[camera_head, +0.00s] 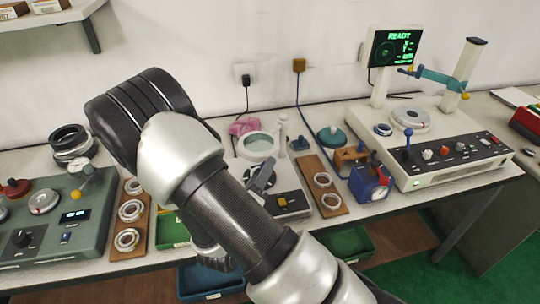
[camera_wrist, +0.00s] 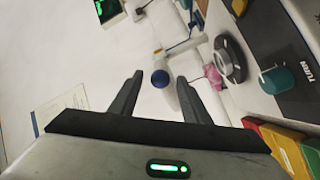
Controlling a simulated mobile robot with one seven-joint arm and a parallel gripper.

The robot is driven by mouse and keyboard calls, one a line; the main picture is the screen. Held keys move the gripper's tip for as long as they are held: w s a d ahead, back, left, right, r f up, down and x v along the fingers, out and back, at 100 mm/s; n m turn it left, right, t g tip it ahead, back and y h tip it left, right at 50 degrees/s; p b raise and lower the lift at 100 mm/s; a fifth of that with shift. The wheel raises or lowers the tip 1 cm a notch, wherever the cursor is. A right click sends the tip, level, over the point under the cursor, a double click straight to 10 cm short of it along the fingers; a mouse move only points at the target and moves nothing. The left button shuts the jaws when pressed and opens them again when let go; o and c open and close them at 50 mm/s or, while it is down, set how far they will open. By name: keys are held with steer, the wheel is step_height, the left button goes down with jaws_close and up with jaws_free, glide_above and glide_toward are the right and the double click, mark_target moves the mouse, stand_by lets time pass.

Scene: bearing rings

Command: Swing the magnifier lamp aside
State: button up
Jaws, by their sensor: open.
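The magnifier lamp shows in the head view as a white ring with a pale lens (camera_head: 258,145), beside a white post (camera_head: 283,135) at the back middle of the bench. My arm covers part of the area in front of it. In the wrist view a blue ball (camera_wrist: 160,78) on a white part, which looks like the lamp's handle, lies between and beyond my fingers. My gripper (camera_wrist: 159,75) is open, one finger on each side of the ball in the picture. I see no contact.
A pink cloth (camera_head: 243,126) lies behind the lamp. A grey device (camera_head: 290,204) and a wooden ring board (camera_head: 324,186) stand in front and to the right. A white measuring station (camera_head: 430,150) is further right, a green console (camera_head: 55,215) at left. Black rings (camera_head: 70,143) are stacked behind it.

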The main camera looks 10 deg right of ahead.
mark_target(266, 145)
steer(key=x, duration=0.6)
steer(key=shift+w, duration=0.15)
steer(key=shift+d, duration=0.15)
steer(key=shift+c, duration=0.3)
steer(key=shift+w+r, duration=0.1)
jaws_close()
